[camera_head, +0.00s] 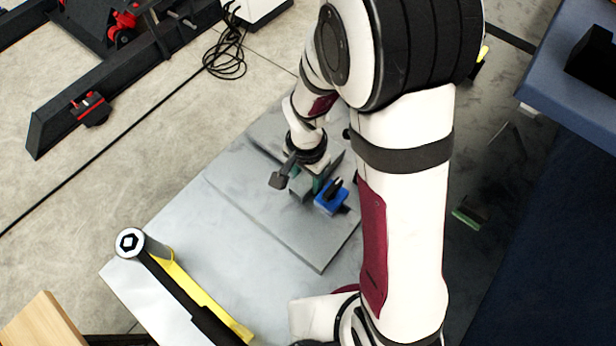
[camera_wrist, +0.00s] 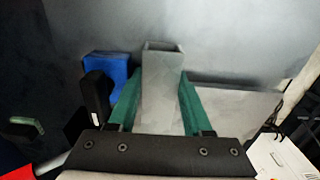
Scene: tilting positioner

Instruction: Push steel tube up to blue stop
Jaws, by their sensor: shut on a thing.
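The steel tube is a grey square hollow section, and its open end (camera_wrist: 162,47) points up the wrist view. My gripper (camera_wrist: 160,76) has green fingers on both sides of the tube and is shut on it. The blue stop (camera_wrist: 104,76) lies just left of the left finger, with a black handle-like part in front of it. In the head view the blue stop (camera_head: 329,199) sits on the grey plate, beside my gripper (camera_head: 318,184). The tube is mostly hidden there by my wrist and fingers. I cannot tell whether tube and stop touch.
The grey tabletop (camera_head: 270,222) is bare in front of the stop. A yellow and black tool (camera_head: 190,292) lies at its near left. A blue bench (camera_head: 570,75) is at far right.

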